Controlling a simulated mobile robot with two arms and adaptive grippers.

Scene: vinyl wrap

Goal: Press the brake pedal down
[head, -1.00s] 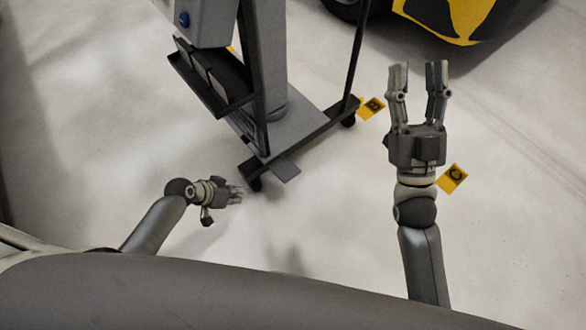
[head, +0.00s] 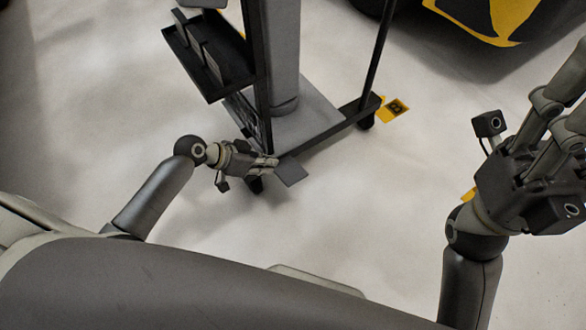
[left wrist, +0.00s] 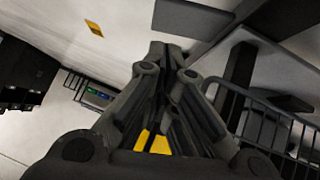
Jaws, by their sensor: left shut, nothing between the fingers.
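The brake pedal (head: 291,171) is a flat grey plate sticking out from the near edge of the cart's base (head: 310,120). My left gripper (head: 273,162) is shut and empty, its fingertips close beside the pedal's left edge in the head view. I cannot tell whether they touch it. In the left wrist view the closed fingertips (left wrist: 172,48) point toward a dark flat plate (left wrist: 190,18) that looks like the pedal. My right gripper (head: 575,100) is at the right edge of the head view, fingers apart, tips partly cut off, away from the cart.
The cart has a dark tray (head: 205,55), upright posts and casters (head: 366,122). A yellow marker B (head: 394,109) lies on the floor behind it. A black and yellow object (head: 490,15) stands at the top right. The floor right of the pedal is clear.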

